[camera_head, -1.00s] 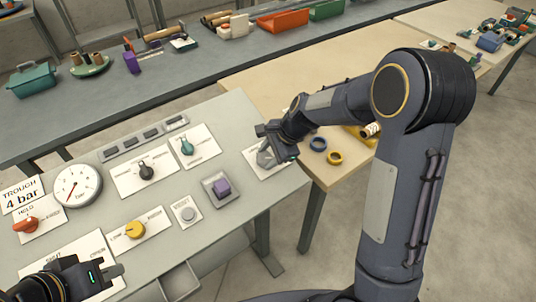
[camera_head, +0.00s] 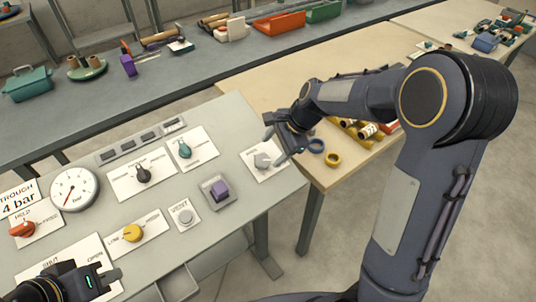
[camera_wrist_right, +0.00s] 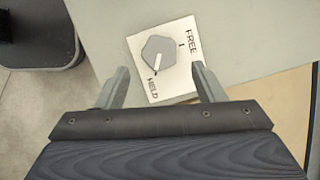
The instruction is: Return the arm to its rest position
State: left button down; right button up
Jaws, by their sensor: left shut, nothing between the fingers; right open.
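My right gripper (camera_head: 278,143) is open and empty, just to the right of and above the grey knob (camera_head: 262,160) on the panel's right side. In the right wrist view the grey knob (camera_wrist_right: 159,51) sits on a white plate marked FREE and HELD, beyond the two spread fingers (camera_wrist_right: 158,86). Its white pointer line is toward HELD. My left gripper (camera_head: 112,274) is at the lower left, shut and empty, over the plate marked SHUT and OPEN. That plate is partly hidden by the gripper.
The control panel (camera_head: 240,120) carries a gauge (camera_head: 74,189), red knob (camera_head: 22,229), yellow knob (camera_head: 132,233), black knob (camera_head: 143,174), teal knob (camera_head: 184,150) and purple button (camera_head: 219,190).

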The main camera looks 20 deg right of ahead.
jog(key=shift+v, duration=1.3)
jog(key=shift+s, duration=0.1)
jog(key=s+d+r+n+t, duration=0.1)
jog(key=s+r+n, duration=0.1)
jog(key=s+n, duration=0.5)
jog(key=s+d+r+n+t, duration=0.1)
jog(key=s+n, duration=0.6)
jog(key=s, duration=1.1)
jog(key=shift+s+r+t+h, duration=0.25)
jog(key=shift+r+t+h, duration=0.15)
jog(key=shift+r, duration=0.4)
